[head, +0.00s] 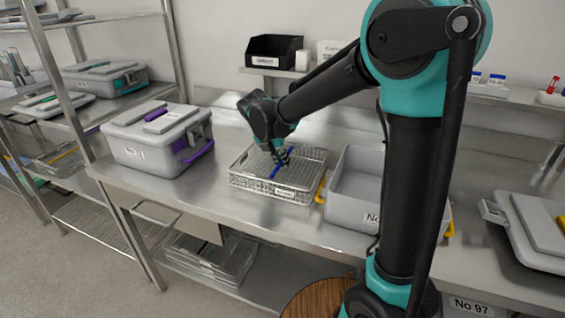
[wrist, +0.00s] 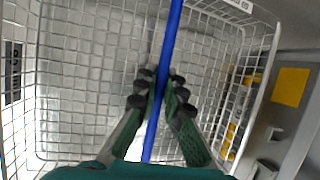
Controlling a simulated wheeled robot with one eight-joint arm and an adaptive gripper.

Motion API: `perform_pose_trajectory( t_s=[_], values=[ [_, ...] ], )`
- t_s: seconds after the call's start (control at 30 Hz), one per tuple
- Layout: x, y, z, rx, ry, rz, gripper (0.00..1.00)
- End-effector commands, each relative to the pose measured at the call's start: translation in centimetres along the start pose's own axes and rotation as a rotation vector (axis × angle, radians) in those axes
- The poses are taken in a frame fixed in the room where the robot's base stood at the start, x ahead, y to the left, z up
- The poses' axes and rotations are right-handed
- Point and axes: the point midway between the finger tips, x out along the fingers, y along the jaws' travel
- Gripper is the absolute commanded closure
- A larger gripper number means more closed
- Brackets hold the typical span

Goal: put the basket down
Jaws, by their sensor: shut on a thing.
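The basket (head: 255,187) is a silvery wire-mesh basket with a blue bar handle (wrist: 170,50) across its middle. In the head view it is at the steel bench top, between a closed grey case and an open grey bin. It looks level; I cannot tell whether its bottom touches the bench. My gripper (wrist: 157,88) is shut on the blue handle, its dark fingertips on both sides of the bar. In the head view my gripper (head: 282,158) reaches down into the basket from above. The basket looks empty in the wrist view.
A closed grey case (head: 157,143) with purple handles stands left of the basket. An open grey bin (head: 345,205) with yellow handles stands close on its right. Steel bench (head: 225,212) shows in front. A wall shelf with a black bin (head: 274,50) is behind.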

Motion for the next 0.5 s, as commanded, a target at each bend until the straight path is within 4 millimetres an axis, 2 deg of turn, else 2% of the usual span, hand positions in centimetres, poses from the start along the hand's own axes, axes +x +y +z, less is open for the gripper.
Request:
perform_pose_trajectory(
  t_s=[0.37,0.4,0.5],
  values=[
    [0.38,0.09,-0.13,0.000,0.000,0.000,1.00],
    [0.38,0.10,-0.14,0.000,0.000,0.000,0.88],
    [0.36,0.09,-0.14,0.000,0.000,0.000,0.75]
  ],
)
